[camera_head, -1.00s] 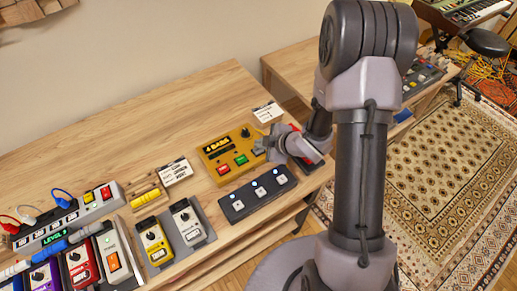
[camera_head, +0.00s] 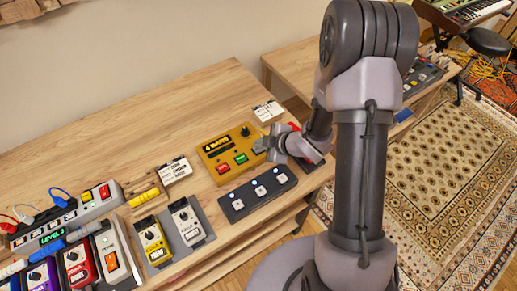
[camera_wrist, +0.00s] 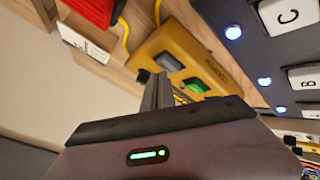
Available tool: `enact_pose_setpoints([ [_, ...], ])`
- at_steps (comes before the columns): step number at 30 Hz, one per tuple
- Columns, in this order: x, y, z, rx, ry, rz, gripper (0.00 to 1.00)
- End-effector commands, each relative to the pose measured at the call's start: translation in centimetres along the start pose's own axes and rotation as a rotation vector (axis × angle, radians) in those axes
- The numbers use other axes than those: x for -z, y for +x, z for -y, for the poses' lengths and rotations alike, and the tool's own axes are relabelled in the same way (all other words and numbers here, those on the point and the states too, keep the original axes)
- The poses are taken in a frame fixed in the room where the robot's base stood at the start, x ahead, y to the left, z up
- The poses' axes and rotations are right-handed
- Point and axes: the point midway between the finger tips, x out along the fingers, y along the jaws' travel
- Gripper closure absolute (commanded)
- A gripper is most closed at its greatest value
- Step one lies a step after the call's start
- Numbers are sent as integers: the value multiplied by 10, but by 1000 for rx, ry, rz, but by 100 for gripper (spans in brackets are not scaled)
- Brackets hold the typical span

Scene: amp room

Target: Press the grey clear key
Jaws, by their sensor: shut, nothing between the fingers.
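The yellow box (camera_head: 213,152) labelled "4 BARS" sits on the wooden table, with a red key (camera_head: 223,169), a green key (camera_head: 241,159) and a black knob. In the wrist view, a grey key (camera_wrist: 171,62) shows on the yellow box beside the green key (camera_wrist: 196,85). In the head view my gripper hides the spot where the grey key sits. My gripper (camera_head: 259,147) is shut and empty at the box's right end. In the wrist view its fingers (camera_wrist: 157,84) reach close to the grey key; I cannot tell whether they touch it.
A dark three-button footswitch (camera_head: 238,206) lies in front of the box. A red item (camera_head: 313,153) is partly hidden by my wrist. A white label card (camera_head: 267,112) stands behind the box. Several pedals and a power strip (camera_head: 66,220) fill the left. The table behind is clear.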

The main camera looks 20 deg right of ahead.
Motion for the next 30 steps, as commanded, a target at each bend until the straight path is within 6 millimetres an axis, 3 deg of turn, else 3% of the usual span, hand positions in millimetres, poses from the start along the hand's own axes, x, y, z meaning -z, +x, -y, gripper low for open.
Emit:
enact_pose_setpoints([
  [30,-4,6,4,0,0,0,100],
])
